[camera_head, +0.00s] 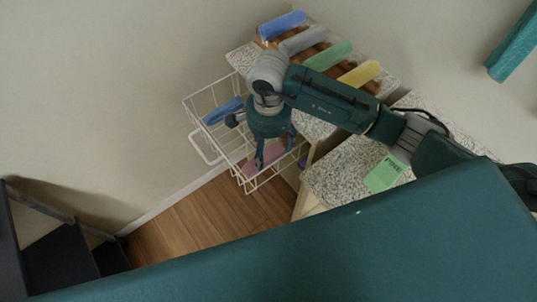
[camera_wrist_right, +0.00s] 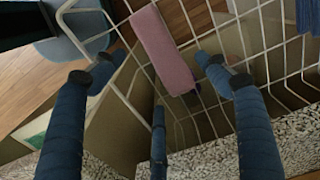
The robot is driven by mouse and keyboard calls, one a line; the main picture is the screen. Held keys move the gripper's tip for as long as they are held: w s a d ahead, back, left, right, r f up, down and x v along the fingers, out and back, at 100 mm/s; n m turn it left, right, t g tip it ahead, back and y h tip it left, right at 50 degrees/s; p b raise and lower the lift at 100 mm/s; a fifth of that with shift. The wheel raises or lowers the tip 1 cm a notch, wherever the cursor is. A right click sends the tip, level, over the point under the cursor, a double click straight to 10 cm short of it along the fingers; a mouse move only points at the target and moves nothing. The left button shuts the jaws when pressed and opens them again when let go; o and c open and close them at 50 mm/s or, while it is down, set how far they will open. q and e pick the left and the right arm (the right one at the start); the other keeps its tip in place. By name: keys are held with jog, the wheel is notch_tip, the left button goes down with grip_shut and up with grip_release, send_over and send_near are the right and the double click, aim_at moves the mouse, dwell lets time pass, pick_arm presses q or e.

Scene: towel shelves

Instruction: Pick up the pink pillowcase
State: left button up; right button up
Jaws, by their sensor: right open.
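The pink pillowcase (camera_head: 271,155) is a folded pink bundle inside the white wire basket (camera_head: 196,133). My right gripper (camera_head: 275,150) points down into the basket from above, its fingers around the bundle's area and partly hiding it. In the right wrist view the pink pillowcase (camera_wrist_right: 162,48) lies lengthwise between the fingers of the open right gripper (camera_wrist_right: 155,68). I see no grip on it, and the exact gap is hard to tell. My left gripper does not show.
A blue rolled cloth (camera_head: 222,110) lies in the basket's left part. Behind stands a speckled shelf with a rack of blue, grey, green and yellow (camera_head: 360,73) rolls. A green card marked PINE (camera_head: 383,174) lies on the right speckled counter (camera_head: 335,172). Dark steps (camera_head: 60,262) stand lower left.

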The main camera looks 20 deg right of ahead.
aim_at(271, 157)
jog(key=f, duration=0.2)
jog(key=f+p, duration=0.1)
jog(key=shift+s+d+f, duration=0.1)
jog(key=shift+d+f, duration=0.25)
jog(key=shift+f, duration=0.4)
jog(key=c, duration=0.9)
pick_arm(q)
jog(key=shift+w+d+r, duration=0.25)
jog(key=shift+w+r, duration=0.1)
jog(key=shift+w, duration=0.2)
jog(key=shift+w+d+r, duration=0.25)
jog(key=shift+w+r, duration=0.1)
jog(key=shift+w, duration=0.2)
pick_arm(e)
jog(key=shift+c, duration=0.5)
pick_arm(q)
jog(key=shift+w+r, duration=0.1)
